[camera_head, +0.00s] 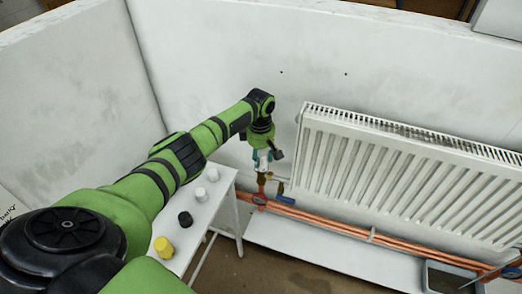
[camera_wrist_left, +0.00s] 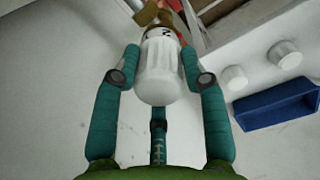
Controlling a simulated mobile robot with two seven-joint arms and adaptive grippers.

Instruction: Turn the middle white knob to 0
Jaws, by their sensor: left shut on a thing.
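A white ribbed knob (camera_wrist_left: 160,72) with a dark mark near its far end sits on a brass valve (camera_wrist_left: 150,14) in the left wrist view. My left gripper (camera_wrist_left: 160,58) has its teal fingers on both sides of this knob and is shut on it. In the head view, my left gripper (camera_head: 264,160) points down beside the left end of the radiator (camera_head: 400,180), and the knob is mostly hidden there. I cannot read which number the knob is set to. My right gripper is not in view.
Copper pipes (camera_head: 345,228) run along the wall below the radiator. A blue part (camera_head: 285,200) lies near the valve. A grey tray (camera_head: 447,278) stands at lower right.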

